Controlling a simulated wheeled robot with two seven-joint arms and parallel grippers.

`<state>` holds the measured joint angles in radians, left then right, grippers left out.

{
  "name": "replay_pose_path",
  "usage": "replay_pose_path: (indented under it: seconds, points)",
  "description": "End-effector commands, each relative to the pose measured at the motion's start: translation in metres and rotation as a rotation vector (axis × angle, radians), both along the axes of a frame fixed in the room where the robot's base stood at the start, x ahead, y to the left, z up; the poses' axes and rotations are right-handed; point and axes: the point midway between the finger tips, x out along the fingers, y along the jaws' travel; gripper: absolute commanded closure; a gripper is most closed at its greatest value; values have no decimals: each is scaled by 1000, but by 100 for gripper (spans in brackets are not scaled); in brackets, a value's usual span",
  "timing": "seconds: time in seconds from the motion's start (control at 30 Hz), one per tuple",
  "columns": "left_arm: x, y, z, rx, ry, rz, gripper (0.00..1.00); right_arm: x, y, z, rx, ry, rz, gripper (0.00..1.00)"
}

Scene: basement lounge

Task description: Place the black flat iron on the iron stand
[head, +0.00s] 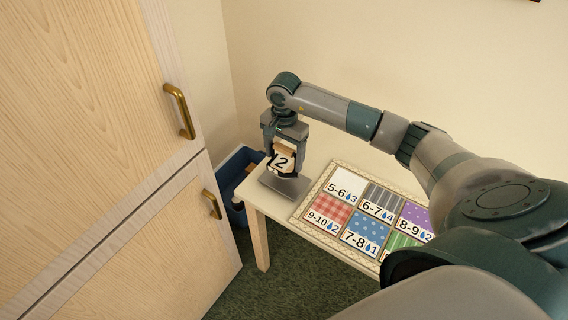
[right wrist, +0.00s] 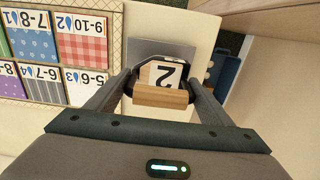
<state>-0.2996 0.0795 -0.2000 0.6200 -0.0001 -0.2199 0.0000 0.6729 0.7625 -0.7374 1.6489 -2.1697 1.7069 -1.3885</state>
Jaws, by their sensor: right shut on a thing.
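The flat iron (head: 281,161) has a pale face marked "2", dark edges and a wooden handle. My right gripper (head: 284,146) is shut on it, at the table's left end. In the right wrist view the wooden handle (right wrist: 161,97) lies between the two fingers, with the "2" face (right wrist: 167,74) just beyond it. A flat grey plate, seemingly the iron stand (head: 285,187), lies directly under the iron near the table corner. It also shows in the right wrist view (right wrist: 146,48). I cannot tell whether iron and plate touch. My left gripper is out of view.
A pale table (head: 257,200) carries a bordered chart (head: 346,187) of patterned squares with numbers and drops, right of the plate. A blue bin (head: 233,172) with things in it stands on the floor beyond the table's left end. A wooden cabinet (head: 100,130) with brass handles fills the left.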

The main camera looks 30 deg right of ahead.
Motion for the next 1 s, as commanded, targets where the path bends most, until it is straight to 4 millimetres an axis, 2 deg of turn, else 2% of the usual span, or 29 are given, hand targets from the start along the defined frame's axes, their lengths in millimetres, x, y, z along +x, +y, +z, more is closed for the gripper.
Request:
replay_pose_path:
  seconds: [0.13,0.43,0.87,0.9,0.97,1.0]
  points:
    - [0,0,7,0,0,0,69,0,0,-6,3,0,-2,53]
    - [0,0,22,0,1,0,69,0,1,-36,2,-1,0,53]
    - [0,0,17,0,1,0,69,1,0,-42,1,-2,0,53]
    - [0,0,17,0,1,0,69,0,0,-43,0,0,0,23]
    - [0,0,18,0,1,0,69,0,0,-42,0,0,0,9]
    - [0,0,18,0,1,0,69,0,0,-42,0,0,0,7]
